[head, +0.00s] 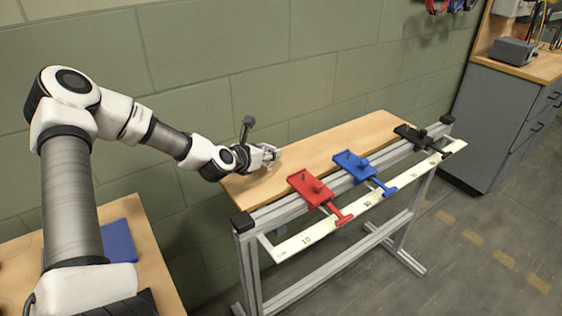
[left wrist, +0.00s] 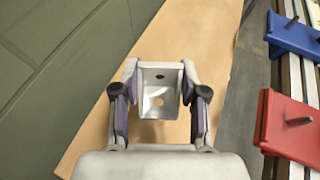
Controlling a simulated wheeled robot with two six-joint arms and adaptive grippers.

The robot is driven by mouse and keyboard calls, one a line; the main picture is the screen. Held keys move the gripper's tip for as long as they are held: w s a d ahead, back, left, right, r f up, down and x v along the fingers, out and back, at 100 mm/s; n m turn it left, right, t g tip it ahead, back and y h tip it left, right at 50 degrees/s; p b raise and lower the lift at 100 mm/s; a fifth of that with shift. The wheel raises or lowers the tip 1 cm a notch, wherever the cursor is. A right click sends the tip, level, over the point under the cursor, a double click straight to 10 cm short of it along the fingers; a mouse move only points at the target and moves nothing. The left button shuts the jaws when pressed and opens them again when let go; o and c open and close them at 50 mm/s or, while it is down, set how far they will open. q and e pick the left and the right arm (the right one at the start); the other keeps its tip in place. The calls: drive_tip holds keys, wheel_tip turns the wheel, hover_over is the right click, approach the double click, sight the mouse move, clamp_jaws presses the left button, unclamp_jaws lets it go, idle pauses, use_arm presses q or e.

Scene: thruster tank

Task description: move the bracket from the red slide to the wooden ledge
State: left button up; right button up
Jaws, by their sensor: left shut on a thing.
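The bracket (left wrist: 160,78) is a grey metal angle piece with holes. In the left wrist view it sits between the purple-padded fingers of my left gripper (left wrist: 160,105), which is shut on it. In the head view my left gripper (head: 266,155) is at the left, wall-side part of the wooden ledge (head: 335,143), and a bit of the bracket (head: 279,154) shows at its tip. I cannot tell whether the bracket touches the wood. The red slide (head: 309,191) is on the rail at the ledge's front, with no bracket on it. My right gripper is out of view.
A blue slide (head: 353,164) and a black slide (head: 411,137) are further right along the rail, above a white numbered scale (head: 290,247). The ledge's middle and right are clear. A green block wall (head: 200,60) runs close behind. A grey cabinet (head: 500,125) stands at right.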

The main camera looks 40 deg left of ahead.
sight(268, 163)
use_arm(q)
wheel_tip(268, 163, down, 4)
drive_tip(key=shift+w+a+f+b, duration=0.15)
drive_tip(key=shift+f+b, duration=0.1)
drive_tip(key=shift+b, duration=0.3)
drive_tip(key=shift+r, duration=0.1)
drive_tip(key=o, duration=1.1)
drive_tip(key=shift+o, duration=0.2)
